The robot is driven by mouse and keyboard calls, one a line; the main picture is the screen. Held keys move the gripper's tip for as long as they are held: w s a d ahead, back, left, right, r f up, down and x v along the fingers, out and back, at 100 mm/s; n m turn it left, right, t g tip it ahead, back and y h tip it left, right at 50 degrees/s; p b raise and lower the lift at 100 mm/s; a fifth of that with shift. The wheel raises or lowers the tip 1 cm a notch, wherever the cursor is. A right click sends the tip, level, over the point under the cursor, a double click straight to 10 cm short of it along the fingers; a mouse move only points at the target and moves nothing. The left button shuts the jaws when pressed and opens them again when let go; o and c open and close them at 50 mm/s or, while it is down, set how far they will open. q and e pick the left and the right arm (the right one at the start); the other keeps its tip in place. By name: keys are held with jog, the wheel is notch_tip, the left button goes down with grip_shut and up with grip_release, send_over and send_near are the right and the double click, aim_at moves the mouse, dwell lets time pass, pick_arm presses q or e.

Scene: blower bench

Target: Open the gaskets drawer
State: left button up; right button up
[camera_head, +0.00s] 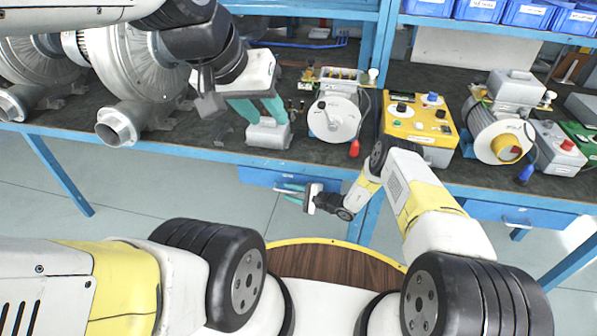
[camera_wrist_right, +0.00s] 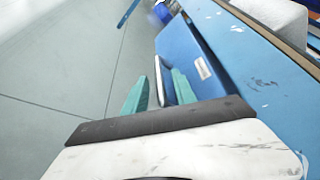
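A blue drawer (camera_head: 262,177) hangs under the bench's front edge, and its front with a small pale label (camera_wrist_right: 202,68) fills the middle of the right wrist view. The label is too small to read. A pale bar handle (camera_wrist_right: 159,82) stands out from that front. My right gripper (camera_head: 288,193) is at the handle. In the right wrist view its teal fingers (camera_wrist_right: 158,93) are apart, one on each side of the handle, with a gap visible. My left gripper (camera_head: 257,108) is above the bench, its teal fingers apart, close to a grey metal block (camera_head: 268,133).
The blue-edged bench (camera_head: 190,147) carries large grey blowers (camera_head: 140,60), a white-disc device (camera_head: 333,119), a yellow control box (camera_head: 420,125) and another motor unit (camera_head: 500,140). Another blue drawer (camera_head: 485,211) with a handle is at the right. Open floor lies before the bench at left.

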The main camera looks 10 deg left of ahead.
grip_shut()
jog(key=shift+s+f, duration=0.1)
dwell(1.2)
